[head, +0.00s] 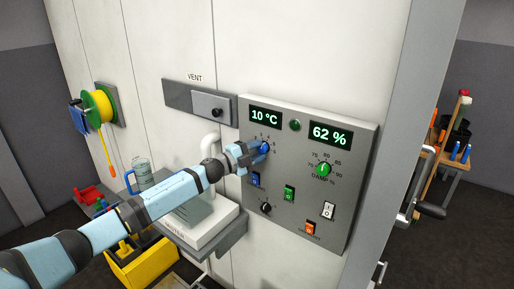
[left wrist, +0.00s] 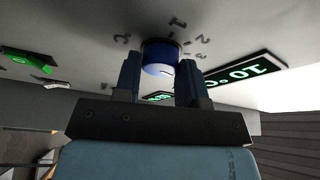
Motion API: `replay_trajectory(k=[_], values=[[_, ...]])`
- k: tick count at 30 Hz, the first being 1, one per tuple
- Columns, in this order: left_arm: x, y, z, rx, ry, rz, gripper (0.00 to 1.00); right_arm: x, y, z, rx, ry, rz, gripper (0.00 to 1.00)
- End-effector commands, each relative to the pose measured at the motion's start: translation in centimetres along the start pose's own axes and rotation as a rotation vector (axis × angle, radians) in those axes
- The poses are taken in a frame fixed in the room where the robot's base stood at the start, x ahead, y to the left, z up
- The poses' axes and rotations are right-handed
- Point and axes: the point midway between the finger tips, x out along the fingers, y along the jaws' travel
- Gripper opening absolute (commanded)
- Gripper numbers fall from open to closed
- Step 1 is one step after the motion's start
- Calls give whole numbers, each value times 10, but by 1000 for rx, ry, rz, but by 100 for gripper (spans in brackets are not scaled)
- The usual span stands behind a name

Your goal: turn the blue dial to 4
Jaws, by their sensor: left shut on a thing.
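The blue dial (head: 265,147) sits on the grey control panel (head: 361,152), under the display (head: 265,115) reading 10 °C. Small numbers ring the dial. My left gripper (head: 259,152) comes in from the left and is shut on the dial. In the left wrist view, the blue dial (left wrist: 159,58) stands between the two fingers of the left gripper (left wrist: 160,76). A short white mark shows on the dial's face, but I cannot tell which number it points to. The fingers hide part of the number ring. My right gripper is not in view.
A green dial (head: 324,169) sits right of the blue one, under a 62 % display (head: 331,134). Below are a green switch (head: 289,193), a black knob (head: 266,208), a white switch (head: 328,210) and an orange switch (head: 311,228). A vent slider (head: 209,106) is at upper left.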

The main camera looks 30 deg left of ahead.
Motion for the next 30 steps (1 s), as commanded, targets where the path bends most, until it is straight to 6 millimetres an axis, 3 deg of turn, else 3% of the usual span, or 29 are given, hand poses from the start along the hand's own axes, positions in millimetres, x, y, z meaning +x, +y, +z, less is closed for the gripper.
replay_trajectory(k=[21, 22, 24, 25, 30], values=[[0, 0, 0, 68, 0, 28, 14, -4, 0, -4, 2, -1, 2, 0], [0, 0, 0, 68, 0, 28, 42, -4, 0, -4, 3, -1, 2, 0], [0, 0, 0, 67, 0, 28, 58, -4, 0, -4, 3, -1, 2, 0], [0, 0, 0, 67, 0, 28, 63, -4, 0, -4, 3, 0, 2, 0], [0, 0, 0, 67, 0, 28, 63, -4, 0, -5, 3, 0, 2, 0]])
